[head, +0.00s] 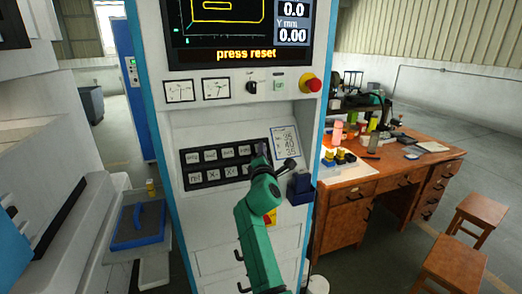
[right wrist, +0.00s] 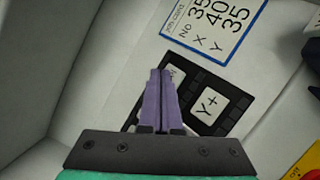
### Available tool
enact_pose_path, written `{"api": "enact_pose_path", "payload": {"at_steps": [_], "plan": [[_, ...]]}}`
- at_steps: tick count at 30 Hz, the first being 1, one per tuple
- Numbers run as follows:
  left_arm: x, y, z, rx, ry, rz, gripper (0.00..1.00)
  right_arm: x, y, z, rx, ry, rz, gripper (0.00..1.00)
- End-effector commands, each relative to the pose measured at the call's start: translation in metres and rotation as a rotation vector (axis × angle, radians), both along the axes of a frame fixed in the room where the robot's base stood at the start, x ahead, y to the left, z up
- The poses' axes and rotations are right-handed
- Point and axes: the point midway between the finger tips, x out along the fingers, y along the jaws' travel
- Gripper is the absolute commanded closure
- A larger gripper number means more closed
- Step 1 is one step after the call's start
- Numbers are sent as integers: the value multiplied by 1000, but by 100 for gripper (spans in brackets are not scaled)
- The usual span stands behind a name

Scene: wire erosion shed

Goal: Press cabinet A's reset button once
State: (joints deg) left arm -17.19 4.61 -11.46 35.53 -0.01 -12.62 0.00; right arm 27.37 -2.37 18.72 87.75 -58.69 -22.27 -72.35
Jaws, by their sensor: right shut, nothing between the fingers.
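A white cabinet with blue edges (head: 245,115) stands in front of me; I see no letter A on it. Its screen (head: 225,30) reads "press reset". A black keypad (head: 205,178) with two rows of white keys sits on its recessed panel. My right gripper (head: 262,150) is shut and empty at the keypad's right end, hiding keys there. In the right wrist view its fingertips (right wrist: 160,72) overlap a key beside the "Y+" key (right wrist: 208,105); I cannot tell whether they touch. No button is readable as reset. My left gripper is not in view.
Above the keypad are two dials (head: 198,89), a black knob (head: 251,87), a green button (head: 278,86) and a red mushroom button (head: 312,84). A job card (head: 286,142) is right of the keypad. A cluttered wooden desk (head: 345,195) stands at right.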

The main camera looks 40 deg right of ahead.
Motion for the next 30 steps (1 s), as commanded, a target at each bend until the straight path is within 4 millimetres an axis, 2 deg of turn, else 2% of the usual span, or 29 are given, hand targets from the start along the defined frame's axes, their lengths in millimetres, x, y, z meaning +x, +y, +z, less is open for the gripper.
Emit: {"api": "enact_pose_path", "payload": {"at_steps": [30], "plan": [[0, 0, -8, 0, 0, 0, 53, 6, -2, -5, 0, 0, 0, 100]]}}
